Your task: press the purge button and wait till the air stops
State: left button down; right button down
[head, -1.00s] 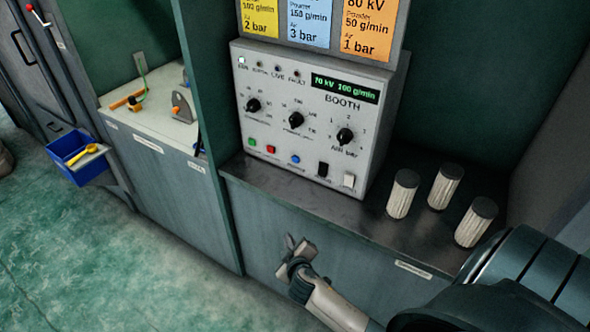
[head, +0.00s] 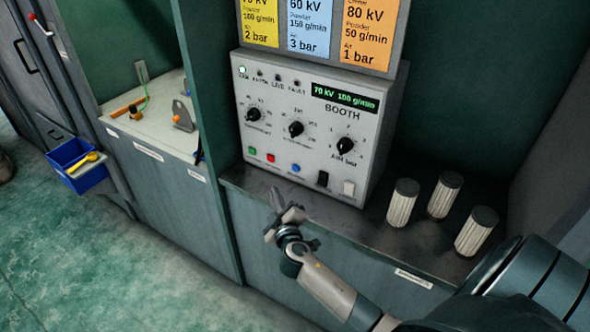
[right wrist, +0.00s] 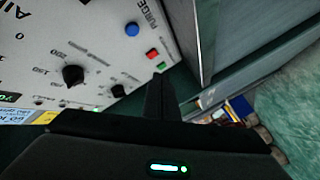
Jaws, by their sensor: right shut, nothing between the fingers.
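The blue purge button (head: 295,168) sits low on the grey booth control panel (head: 310,150), right of a red and a green button. In the right wrist view the blue button (right wrist: 132,29) shows beside the word PURGE. My right gripper (head: 277,194) is shut and empty, in front of and below the panel's lower left part, and apart from the button. Its closed fingers (right wrist: 160,95) point toward the panel in the right wrist view. My left gripper is in neither view.
Several dials, a black switch (head: 322,179) and a white switch (head: 348,188) are on the panel. Three pleated filters (head: 403,203) stand on the counter at right. A blue bin (head: 82,165) with a yellow scoop hangs at left.

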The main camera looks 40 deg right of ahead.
jog(key=shift+d, duration=0.15)
jog(key=w+d, duration=0.1)
jog(key=d, duration=0.3)
jog(key=w+d, duration=0.1)
jog(key=d, duration=0.1)
jog(key=shift+w+f, duration=0.1)
jog(key=shift+w, duration=0.2)
jog(key=shift+w+d+b, duration=0.3)
jog(key=shift+w+d, duration=0.05)
jog(key=shift+d, duration=0.55)
jog(key=shift+w+d+b, duration=0.3)
jog(key=shift+w+d, duration=0.05)
jog(key=shift+d, duration=0.45)
dwell(2.0)
jog(key=shift+a, duration=0.1)
dwell(0.3)
jog(key=shift+s+a, duration=0.35)
jog(key=shift+a, duration=0.3)
jog(key=shift+s+a, duration=0.3)
jog(key=shift+a, duration=0.5)
jog(key=shift+s+a, duration=0.35)
jog(key=shift+a, duration=0.4)
jog(key=shift+s+a, duration=0.3)
jog(key=shift+a, duration=0.5)
